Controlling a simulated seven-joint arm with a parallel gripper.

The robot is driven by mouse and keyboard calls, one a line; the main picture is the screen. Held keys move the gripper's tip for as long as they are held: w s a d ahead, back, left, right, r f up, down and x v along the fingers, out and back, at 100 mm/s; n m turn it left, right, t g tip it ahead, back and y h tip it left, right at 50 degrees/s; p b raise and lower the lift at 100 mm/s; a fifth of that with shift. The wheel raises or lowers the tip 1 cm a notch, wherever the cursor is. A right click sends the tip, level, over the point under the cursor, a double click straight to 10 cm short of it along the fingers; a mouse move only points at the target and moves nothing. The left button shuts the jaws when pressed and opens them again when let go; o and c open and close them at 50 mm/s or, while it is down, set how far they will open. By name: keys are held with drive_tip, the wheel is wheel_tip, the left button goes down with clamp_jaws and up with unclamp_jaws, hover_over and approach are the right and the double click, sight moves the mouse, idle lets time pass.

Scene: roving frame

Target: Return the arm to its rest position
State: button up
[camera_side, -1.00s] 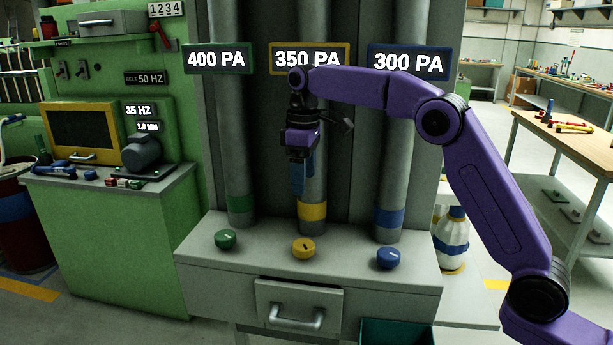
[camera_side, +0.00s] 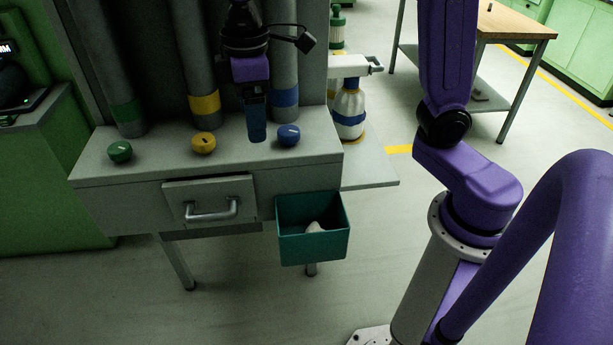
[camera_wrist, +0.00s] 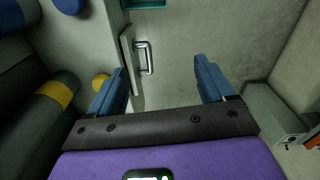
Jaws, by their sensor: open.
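My gripper (camera_side: 255,118) hangs pointing down above the bench with the knobs, in front of the pipes, between the yellow and blue knobs in the side view. In the wrist view my gripper (camera_wrist: 165,85) has its two blue fingers wide apart with nothing between them. My purple arm stands at the right of the side view on its grey column; its upper part is cut off by the top edge.
The bench (camera_side: 250,155) bears a green knob (camera_side: 120,152), a yellow knob (camera_side: 203,143) and a blue knob (camera_side: 288,135). Below are a drawer (camera_side: 210,203) and a teal bin (camera_side: 313,248) with a pale item inside. A wooden table (camera_side: 515,25) stands behind; floor is open between.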

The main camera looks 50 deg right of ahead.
drive_tip(key=s+d+f, duration=0.2)
drive_tip(key=s+d, duration=0.1)
drive_tip(key=s, duration=0.4)
drive_tip(key=s+d+f+n, duration=0.1)
drive_tip(key=s+d+f, duration=0.2)
drive_tip(key=s, duration=0.4)
drive_tip(key=s+d+f+n, duration=0.1)
drive_tip(key=s+d+f, duration=0.1)
drive_tip(key=s+d, duration=0.2)
drive_tip(key=s, duration=0.3)
drive_tip(key=shift+d+f, duration=0.3)
idle(2.1)
